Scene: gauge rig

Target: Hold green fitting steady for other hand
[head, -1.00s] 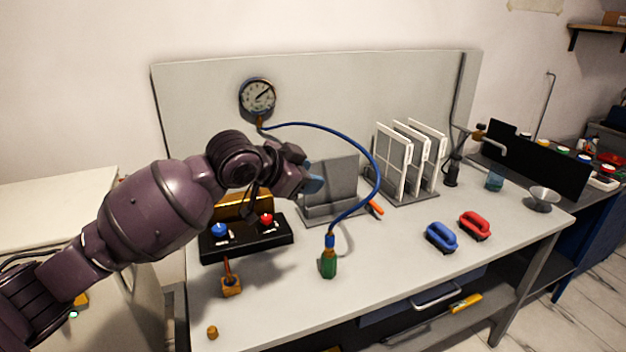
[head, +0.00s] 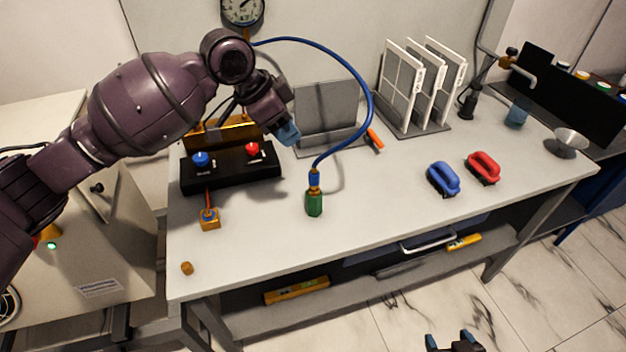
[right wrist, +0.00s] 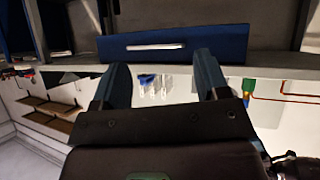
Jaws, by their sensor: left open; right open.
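The green fitting (head: 314,204) stands upright on the bench top, at the lower end of the blue hose (head: 369,105). My left gripper (head: 288,133) is above the bench, up and left of the fitting and apart from it. It is open with nothing seen between its blue-tipped fingers. My right gripper (head: 455,345) shows at the bottom edge of the head view, in front of and below the bench. It is open and empty; its two fingers also show in the right wrist view (right wrist: 160,85), facing the blue drawer. The fitting sits at the right in that view (right wrist: 246,96).
A black box with blue and red knobs (head: 230,170) stands left of the fitting. A yellow block with a lever (head: 209,218) and a small brass piece (head: 187,268) lie nearer the left edge. Blue (head: 443,179) and red (head: 483,168) handles lie right. Bench front centre is clear.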

